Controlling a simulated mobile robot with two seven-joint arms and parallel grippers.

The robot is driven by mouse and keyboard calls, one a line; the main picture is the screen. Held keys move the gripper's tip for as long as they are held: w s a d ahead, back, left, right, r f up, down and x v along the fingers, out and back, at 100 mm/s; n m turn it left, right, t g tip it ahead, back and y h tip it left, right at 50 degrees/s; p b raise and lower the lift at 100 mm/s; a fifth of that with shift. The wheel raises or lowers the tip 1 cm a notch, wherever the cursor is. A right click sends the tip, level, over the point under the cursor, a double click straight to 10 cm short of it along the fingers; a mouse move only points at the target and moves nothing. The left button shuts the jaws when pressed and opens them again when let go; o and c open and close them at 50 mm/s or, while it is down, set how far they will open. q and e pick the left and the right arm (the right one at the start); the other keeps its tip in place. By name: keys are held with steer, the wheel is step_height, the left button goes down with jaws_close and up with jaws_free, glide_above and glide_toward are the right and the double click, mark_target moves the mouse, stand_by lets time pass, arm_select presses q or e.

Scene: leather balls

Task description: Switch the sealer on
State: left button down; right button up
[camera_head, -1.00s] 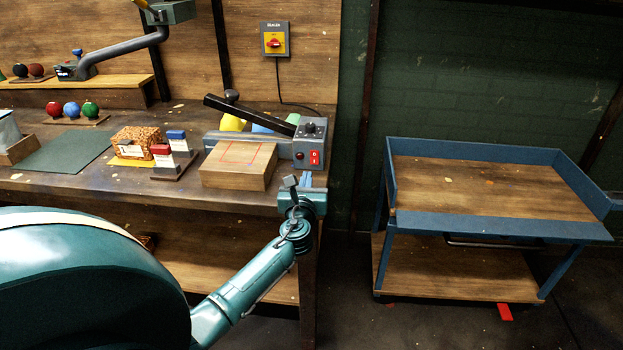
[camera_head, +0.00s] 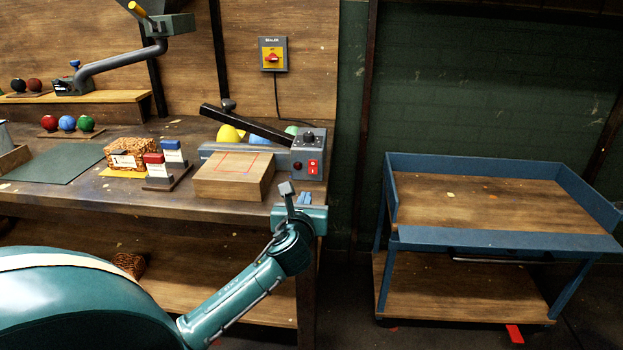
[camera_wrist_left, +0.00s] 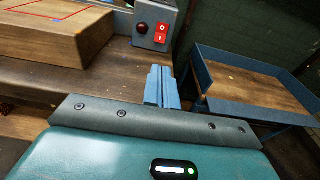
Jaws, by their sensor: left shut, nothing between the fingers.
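The sealer (camera_head: 307,152) stands at the right end of the workbench, a grey box with a black knob on top and a long black lever arm raised to the left. Its red rocker switch (camera_head: 313,167) is on the front face; the switch also shows in the left wrist view (camera_wrist_left: 161,32), marked I and O, beside a dark red lamp (camera_wrist_left: 142,28). My left gripper (camera_head: 304,198) is in front of and below the switch, apart from it. Its blue fingers (camera_wrist_left: 162,87) are shut and empty, pointing towards the sealer box. My right gripper is not in view.
A wooden block (camera_head: 234,176) with a red outline lies left of the sealer box. A wall isolator marked SEALER (camera_head: 273,55) hangs above with a cable. Several small items stand left on the bench. A blue trolley (camera_head: 480,205) stands to the right.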

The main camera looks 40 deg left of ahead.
mark_target(313, 173)
arm_select(q)
steer(key=b+x, duration=0.2)
steer(key=x, duration=1.1)
steer(key=shift+w+a, duration=0.1)
steer(key=shift+a, duration=0.05)
